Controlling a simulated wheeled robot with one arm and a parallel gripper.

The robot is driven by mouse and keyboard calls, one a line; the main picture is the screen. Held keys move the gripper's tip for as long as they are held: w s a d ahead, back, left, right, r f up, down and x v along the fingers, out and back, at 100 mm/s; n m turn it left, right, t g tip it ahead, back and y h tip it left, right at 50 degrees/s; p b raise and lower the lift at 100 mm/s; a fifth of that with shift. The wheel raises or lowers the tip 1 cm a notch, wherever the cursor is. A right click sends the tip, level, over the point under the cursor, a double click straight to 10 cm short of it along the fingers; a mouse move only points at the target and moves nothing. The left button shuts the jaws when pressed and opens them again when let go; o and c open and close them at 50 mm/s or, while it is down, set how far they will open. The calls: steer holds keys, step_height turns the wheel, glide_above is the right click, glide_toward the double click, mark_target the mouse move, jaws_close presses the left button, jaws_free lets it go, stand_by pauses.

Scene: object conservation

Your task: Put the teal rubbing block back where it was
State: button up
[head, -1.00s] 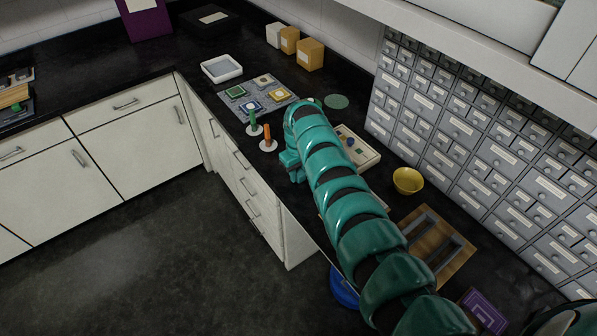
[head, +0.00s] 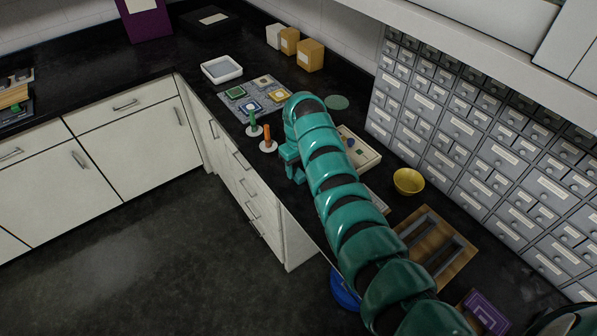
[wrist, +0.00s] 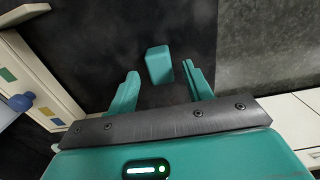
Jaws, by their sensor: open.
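The teal rubbing block (wrist: 159,65) lies on the dark counter in the wrist view. It is a small block with rounded edges. My gripper (wrist: 161,72) is open, with one teal finger on each side of the block's near end. A gap shows on both sides, so the fingers do not appear to touch it. In the head view my teal arm covers part of the counter. The gripper is low over the counter's front edge there, and I cannot clearly tell the block from the fingers.
A cream tray (head: 371,158) with small coloured pieces lies right of the gripper. A green peg (head: 253,123) and an orange peg (head: 267,137) stand on white discs to the left. A yellow bowl (head: 408,181), a wooden board (head: 462,262) and grey drawers (head: 480,150) are farther right.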

mark_target(298, 172)
step_height(298, 172, up, 9)
stand_by(0.3)
stand_by(0.5)
